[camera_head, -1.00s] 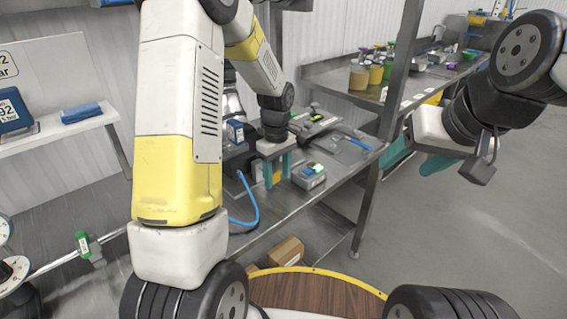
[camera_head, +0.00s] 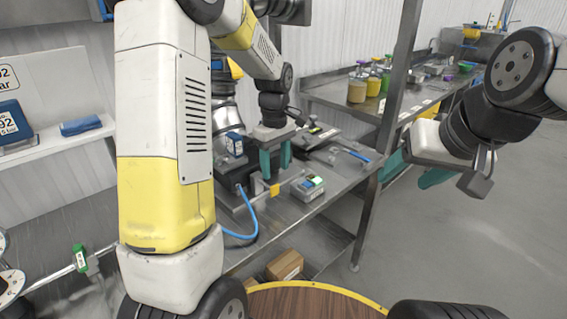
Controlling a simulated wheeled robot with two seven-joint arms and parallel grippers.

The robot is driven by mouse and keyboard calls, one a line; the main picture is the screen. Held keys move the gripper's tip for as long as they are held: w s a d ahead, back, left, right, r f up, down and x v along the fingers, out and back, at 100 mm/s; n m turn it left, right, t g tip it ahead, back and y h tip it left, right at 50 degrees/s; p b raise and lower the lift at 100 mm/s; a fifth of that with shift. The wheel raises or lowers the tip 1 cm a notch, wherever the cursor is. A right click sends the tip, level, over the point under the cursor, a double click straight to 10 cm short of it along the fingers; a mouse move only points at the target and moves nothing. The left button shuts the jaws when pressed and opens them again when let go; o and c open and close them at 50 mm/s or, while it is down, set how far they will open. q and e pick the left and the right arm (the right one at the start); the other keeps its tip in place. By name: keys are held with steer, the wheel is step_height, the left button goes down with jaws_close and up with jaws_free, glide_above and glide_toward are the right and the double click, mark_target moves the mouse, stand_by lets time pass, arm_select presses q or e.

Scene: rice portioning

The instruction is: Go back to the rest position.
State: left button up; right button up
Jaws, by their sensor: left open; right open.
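My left gripper (camera_head: 276,171) has teal fingers that point down over the metal bench (camera_head: 298,211). Its fingers are apart, with nothing seen held between them. A small yellow piece (camera_head: 275,190) on a thin rod shows just below the fingertips; I cannot tell whether they touch it. My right gripper (camera_head: 406,181) hangs in the air at the right, in front of the bench post. Its teal fingers are spread and empty, pointing down to the left. My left upper arm hides part of the left side of the bench.
A grey device with a green display (camera_head: 307,188) sits beside my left gripper. A blue hose (camera_head: 240,236) hangs over the bench edge. A metal post (camera_head: 388,120) stands between the grippers. Cardboard boxes (camera_head: 285,265) lie below. The floor at right is clear.

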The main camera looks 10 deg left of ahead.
arm_select(q)
steer(key=s+r+m+t+h, duration=0.1)
steer(key=s+r+m+t, duration=0.2)
steer(key=s, duration=0.8)
steer(key=s+a+r+m+t+h, duration=0.1)
steer(key=s+r+m+t, duration=0.2)
steer(key=s+r+m, duration=0.5)
steer(key=v, duration=0.4)
steer(key=shift+s+d, duration=0.3)
steer(key=shift+s, duration=0.05)
steer(key=shift+r, duration=0.1)
stand_by(1.7)
